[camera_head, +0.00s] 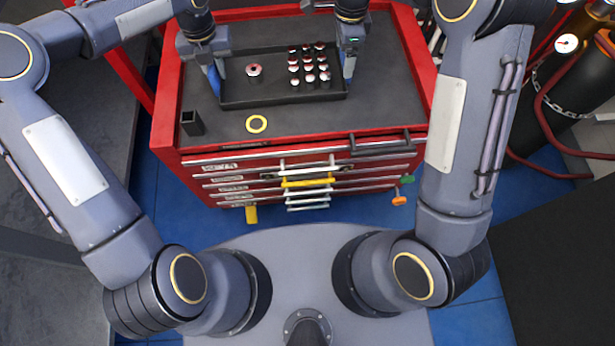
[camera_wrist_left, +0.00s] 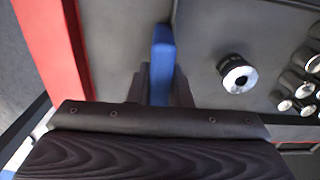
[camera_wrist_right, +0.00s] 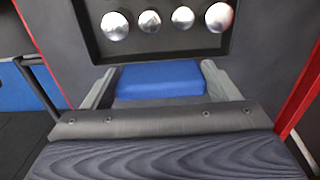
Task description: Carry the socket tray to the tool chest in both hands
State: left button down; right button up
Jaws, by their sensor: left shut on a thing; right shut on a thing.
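The black socket tray (camera_head: 283,103) is at the top of the red tool chest (camera_head: 300,130), over its dark mat. I cannot tell if it rests on the mat or hangs just above. Several sockets (camera_head: 308,66) stand in rows in its right half, and one single socket (camera_head: 254,71) stands apart at left. My left gripper (camera_head: 215,82) is shut on the tray's left blue handle (camera_wrist_left: 161,65). My right gripper (camera_head: 349,66) is shut on its right blue handle (camera_wrist_right: 160,80). Sockets also show in the right wrist view (camera_wrist_right: 150,21).
A yellow ring (camera_head: 257,124) and a small black open box (camera_head: 192,123) sit on the mat in front of the tray. The mat is free at front right. Gas cylinders with hoses and a gauge (camera_head: 566,43) stand to the right of the chest.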

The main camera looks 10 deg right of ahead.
pick_arm(q)
jog(key=c, duration=1.3)
grip_release()
jog(key=shift+o, duration=0.2)
jog(key=shift+f, duration=0.1)
pick_arm(e)
jog(key=o, duration=2)
jog(key=shift+f, duration=0.1)
jog(key=shift+c, duration=0.2)
pick_arm(q)
jog(key=shift+r, duration=4.55)
pick_arm(e)
jog(key=shift+r, duration=4.55)
